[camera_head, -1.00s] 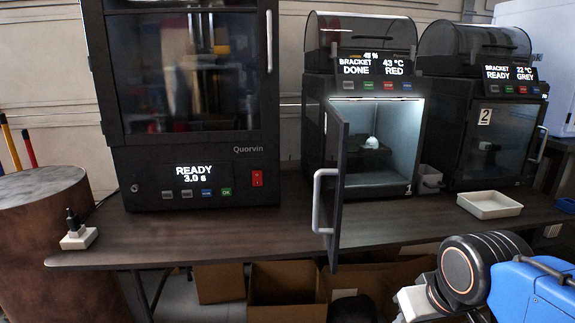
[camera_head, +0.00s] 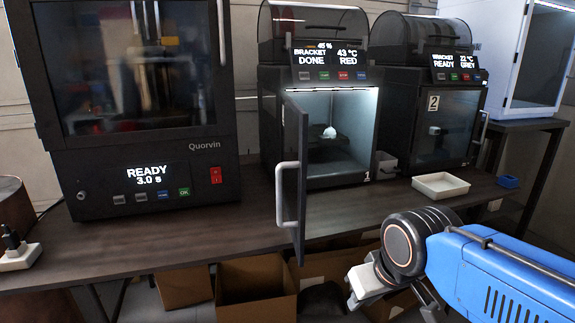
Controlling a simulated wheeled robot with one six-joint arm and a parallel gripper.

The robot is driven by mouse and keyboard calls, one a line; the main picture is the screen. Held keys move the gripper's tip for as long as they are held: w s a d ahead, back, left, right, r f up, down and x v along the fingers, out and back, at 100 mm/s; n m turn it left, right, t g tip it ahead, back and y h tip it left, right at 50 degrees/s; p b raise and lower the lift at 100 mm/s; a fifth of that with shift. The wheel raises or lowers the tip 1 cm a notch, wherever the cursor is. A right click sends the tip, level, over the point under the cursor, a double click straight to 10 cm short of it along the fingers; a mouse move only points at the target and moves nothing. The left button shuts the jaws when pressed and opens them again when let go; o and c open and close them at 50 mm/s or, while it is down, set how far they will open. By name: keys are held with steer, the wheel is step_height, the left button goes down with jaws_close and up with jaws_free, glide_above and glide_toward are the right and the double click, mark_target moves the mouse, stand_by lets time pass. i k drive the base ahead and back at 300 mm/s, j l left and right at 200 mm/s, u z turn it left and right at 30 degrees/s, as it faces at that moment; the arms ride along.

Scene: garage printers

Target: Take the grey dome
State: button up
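A small pale, whitish-grey dome (camera_head: 329,132) sits on the dark plate inside the lit chamber of printer 1 (camera_head: 361,182). The printer's door (camera_head: 293,175) stands open, swung toward me on the left, with a pale handle. Its screen reads "BRACKET DONE", "43 °C" and "RED". In printer 2 (camera_head: 421,158), a small pale shape shows dimly behind the shut door; I cannot tell what it is. My gripper (camera_head: 385,288) is low in front of the bench, well apart from the dome. Its fingertips are not clear enough to tell open or shut.
A big Quorvin machine (camera_head: 140,205) stands shut at the left, showing "READY 3.0 s". A white tray (camera_head: 440,196) and a small blue box (camera_head: 509,182) sit at the bench's right. Cardboard boxes (camera_head: 257,303) lie below. The bench's front strip (camera_head: 200,255) is mostly clear.

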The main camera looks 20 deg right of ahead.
mark_target(329, 132)
steer(key=i+l, duration=0.15)
steer(key=l, duration=0.2)
steer(key=i+l, duration=0.15)
steer(key=l, duration=0.25)
steer(key=i+l, duration=0.2)
steer(key=l, duration=0.15)
steer(key=i+l, duration=0.15)
steer(key=l, duration=0.25)
steer(key=u, duration=0.05)
